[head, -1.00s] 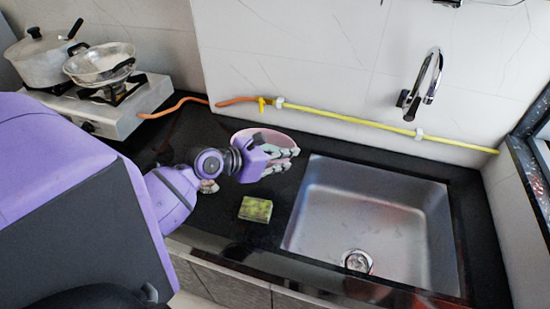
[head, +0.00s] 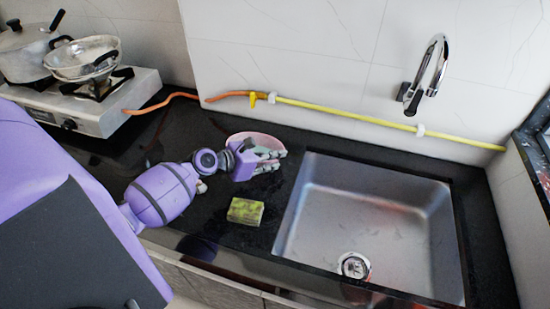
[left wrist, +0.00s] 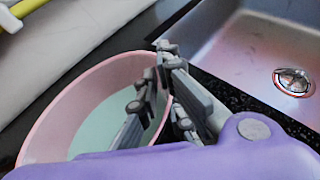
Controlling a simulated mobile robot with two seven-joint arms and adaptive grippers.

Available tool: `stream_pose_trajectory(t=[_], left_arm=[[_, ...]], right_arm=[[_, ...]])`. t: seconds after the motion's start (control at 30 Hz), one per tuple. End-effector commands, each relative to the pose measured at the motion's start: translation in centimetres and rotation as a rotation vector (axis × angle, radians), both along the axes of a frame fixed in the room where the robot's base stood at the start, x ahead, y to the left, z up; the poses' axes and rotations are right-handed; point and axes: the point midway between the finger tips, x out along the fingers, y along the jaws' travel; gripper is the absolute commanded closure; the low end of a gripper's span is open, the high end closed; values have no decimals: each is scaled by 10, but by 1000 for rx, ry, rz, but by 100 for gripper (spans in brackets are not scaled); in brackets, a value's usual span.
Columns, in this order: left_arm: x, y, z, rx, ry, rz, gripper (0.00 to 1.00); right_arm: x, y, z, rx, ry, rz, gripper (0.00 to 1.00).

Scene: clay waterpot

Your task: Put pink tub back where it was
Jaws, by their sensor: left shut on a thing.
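The pink tub (head: 262,138) is at the back of the dark counter, left of the sink, in the head view. In the left wrist view the tub (left wrist: 48,122) is round, with a pink wall and a pale green inside. My left gripper (head: 268,160) is shut on the tub's rim, on the side nearer the sink. In the left wrist view one finger of this gripper (left wrist: 163,95) is inside the tub and the other outside. My arm and fingers hide part of the tub, and I cannot tell whether its base touches the counter. My right gripper is not in view.
The steel sink (head: 372,215) is to the right, with a faucet (head: 428,75) above it. A yellow-green sponge (head: 245,211) lies in front of the tub. A stove (head: 95,105) with pots is at left. A yellow hose (head: 345,115) runs along the wall.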

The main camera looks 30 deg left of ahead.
Motion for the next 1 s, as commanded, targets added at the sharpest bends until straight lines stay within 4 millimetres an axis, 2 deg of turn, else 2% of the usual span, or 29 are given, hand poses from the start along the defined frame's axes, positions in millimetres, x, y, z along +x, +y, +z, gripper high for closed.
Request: stream_pose_trajectory(t=[0.27, 0.3, 0.4, 0.47, 0.83, 1.0], left_arm=[[0, 0, -2, -1, 0, 0, 100], [0, 0, -3, -1, 0, 0, 92], [0, 0, -2, 0, -1, 0, 79], [0, 0, -2, 0, -1, 0, 74], [0, 1, 4, 2, -3, 0, 74], [-23, 12, 14, 2, -1, 1, 74]], right_arm=[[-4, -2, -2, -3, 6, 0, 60], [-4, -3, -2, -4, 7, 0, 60], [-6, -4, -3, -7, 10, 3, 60], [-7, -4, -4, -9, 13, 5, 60], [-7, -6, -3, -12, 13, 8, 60], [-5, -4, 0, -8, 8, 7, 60]])
